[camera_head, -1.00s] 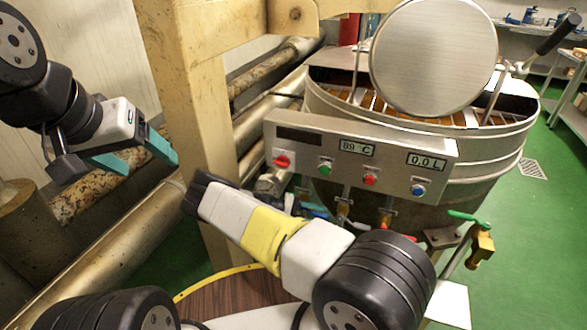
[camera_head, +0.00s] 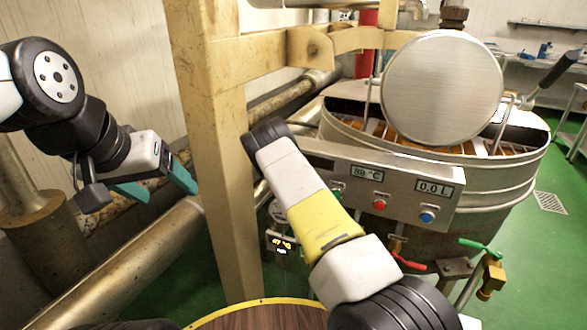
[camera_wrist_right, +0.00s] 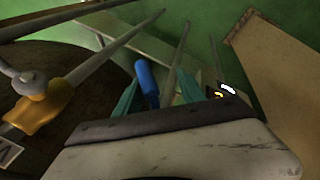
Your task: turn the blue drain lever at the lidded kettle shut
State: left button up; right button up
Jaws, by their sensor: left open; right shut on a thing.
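The kettle (camera_head: 490,205) stands right of the middle in the head view, with its round metal lid (camera_head: 443,88) raised upright above the open top. The blue drain lever (camera_wrist_right: 147,78) shows in the right wrist view between the teal fingers of my right gripper (camera_wrist_right: 156,88), which is shut on it. In the head view my right forearm hides this lever and the right fingers. My left gripper (camera_head: 157,186) is open and empty at the left, far from the kettle.
A control panel (camera_head: 405,198) with buttons is on the kettle's front. A red lever (camera_head: 410,263) and a green lever (camera_head: 478,246) sit below it. A beige post (camera_head: 215,150) stands left of my right arm. Large pipes (camera_head: 150,255) run along the wall. Green floor is free at right.

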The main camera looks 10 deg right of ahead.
jog(key=s+a+r+t+y, duration=0.1)
jog(key=s+a+r, duration=0.1)
jog(key=r, duration=1.1)
jog(key=s+a+r+t+y, duration=0.1)
jog(key=s+a+r+y, duration=0.1)
jog(key=r, duration=1)
jog(key=s+a+r+t+y, duration=0.1)
jog(key=s+a+r+y, duration=0.1)
jog(key=r, duration=1.1)
jog(key=shift+s+a+r, duration=0.3)
jog(key=shift+s+a, duration=0.4)
jog(key=shift+a, duration=0.1)
